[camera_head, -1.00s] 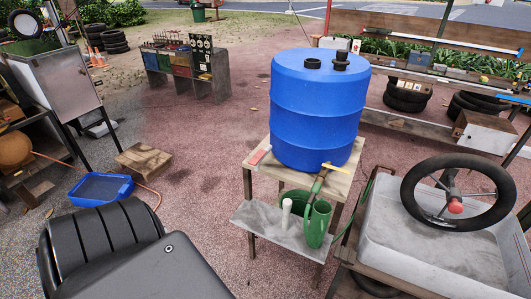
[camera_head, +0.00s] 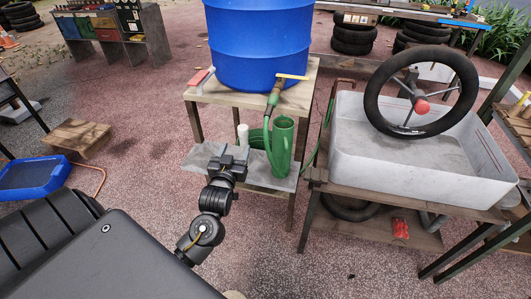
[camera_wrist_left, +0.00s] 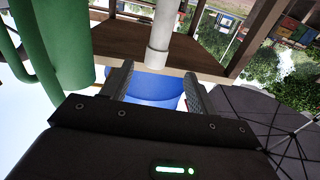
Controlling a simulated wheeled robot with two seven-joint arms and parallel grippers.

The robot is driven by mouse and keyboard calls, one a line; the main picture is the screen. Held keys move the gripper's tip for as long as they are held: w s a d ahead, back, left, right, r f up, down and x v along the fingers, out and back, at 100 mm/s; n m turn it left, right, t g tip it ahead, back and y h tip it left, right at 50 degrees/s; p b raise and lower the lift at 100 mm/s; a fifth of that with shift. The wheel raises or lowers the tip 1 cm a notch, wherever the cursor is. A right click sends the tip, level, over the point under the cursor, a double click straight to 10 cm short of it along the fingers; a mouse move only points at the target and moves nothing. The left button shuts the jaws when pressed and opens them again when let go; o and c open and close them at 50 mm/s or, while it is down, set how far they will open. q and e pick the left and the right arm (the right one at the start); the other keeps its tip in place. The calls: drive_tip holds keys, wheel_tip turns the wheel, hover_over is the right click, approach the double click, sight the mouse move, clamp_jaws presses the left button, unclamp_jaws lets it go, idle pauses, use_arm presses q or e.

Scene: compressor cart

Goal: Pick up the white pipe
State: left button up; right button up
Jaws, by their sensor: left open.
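The white pipe (camera_head: 243,134) stands upright on the lower shelf (camera_head: 262,176) of the wooden stand, left of the green watering can (camera_head: 281,148). My left gripper (camera_head: 229,160) is open, in front of the pipe at the shelf's front edge, and hides the pipe's lower part in the head view. In the left wrist view, which looks upside down, the pipe (camera_wrist_left: 162,32) ends in line with the gap between the open fingers of my left gripper (camera_wrist_left: 158,70). I cannot tell whether its end is between the fingertips or just beyond them. My right gripper is out of view.
A blue barrel (camera_head: 258,45) stands on the stand's top (camera_head: 205,92) above the shelf. A grey sink (camera_head: 420,175) with a steering wheel (camera_head: 422,93) stands to the right.

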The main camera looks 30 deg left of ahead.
sight(244, 130)
use_arm(q)
drive_tip(key=shift+d+x, duration=0.15)
drive_tip(key=shift+x, duration=2.55)
drive_tip(key=shift+d+x, duration=0.1)
drive_tip(key=shift+x, duration=2.6)
drive_tip(key=shift+w, duration=0.15)
clamp_jaws()
